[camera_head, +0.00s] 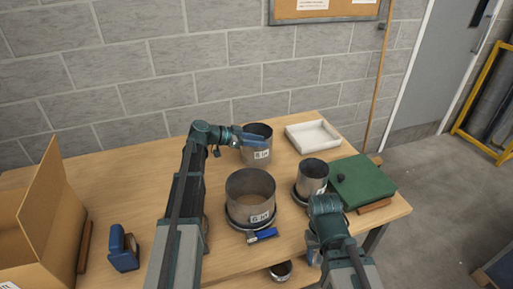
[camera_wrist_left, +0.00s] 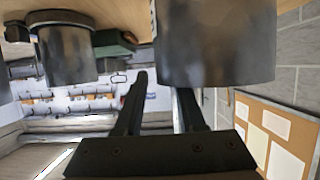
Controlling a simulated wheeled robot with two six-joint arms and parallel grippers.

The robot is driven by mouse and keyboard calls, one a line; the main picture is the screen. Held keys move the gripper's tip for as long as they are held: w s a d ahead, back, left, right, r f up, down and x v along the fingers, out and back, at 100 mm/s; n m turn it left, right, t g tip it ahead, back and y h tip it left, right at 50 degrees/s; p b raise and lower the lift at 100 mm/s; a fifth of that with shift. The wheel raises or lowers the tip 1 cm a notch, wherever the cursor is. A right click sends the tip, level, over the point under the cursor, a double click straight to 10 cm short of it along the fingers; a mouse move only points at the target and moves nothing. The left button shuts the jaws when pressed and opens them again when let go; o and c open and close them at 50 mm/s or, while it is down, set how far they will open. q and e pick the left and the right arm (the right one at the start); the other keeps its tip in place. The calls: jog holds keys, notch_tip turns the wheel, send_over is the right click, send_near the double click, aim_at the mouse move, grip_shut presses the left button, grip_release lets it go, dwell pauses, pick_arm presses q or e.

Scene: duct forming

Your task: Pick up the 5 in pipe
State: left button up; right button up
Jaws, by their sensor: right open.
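The pipe at the back (camera_head: 262,154) is a grey metal cylinder, upright on the table. Its small label seems to read 5 in. My left gripper (camera_head: 250,138) is at its near side, close to the rim, with its fingers apart. In the left wrist view the same pipe (camera_wrist_left: 225,40) looms large over the right finger, so contact cannot be told. A wider pipe (camera_head: 247,188), labelled 6 in, stands in front in a dark ring. A smaller pipe (camera_head: 314,176) stands to the right. My right gripper (camera_head: 313,250) is open and empty near the front edge, partly hidden by its arm.
A white tray (camera_head: 313,137) lies at the back right, and a green box (camera_head: 363,182) at the right. A cardboard box (camera_head: 45,225) and a blue tool (camera_head: 122,248) are at the left. A blue-handled item (camera_head: 262,236) lies before the wider pipe.

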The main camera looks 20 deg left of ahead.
pick_arm(q)
grip_shut()
jog(key=shift+s, duration=0.1)
dwell(1.2)
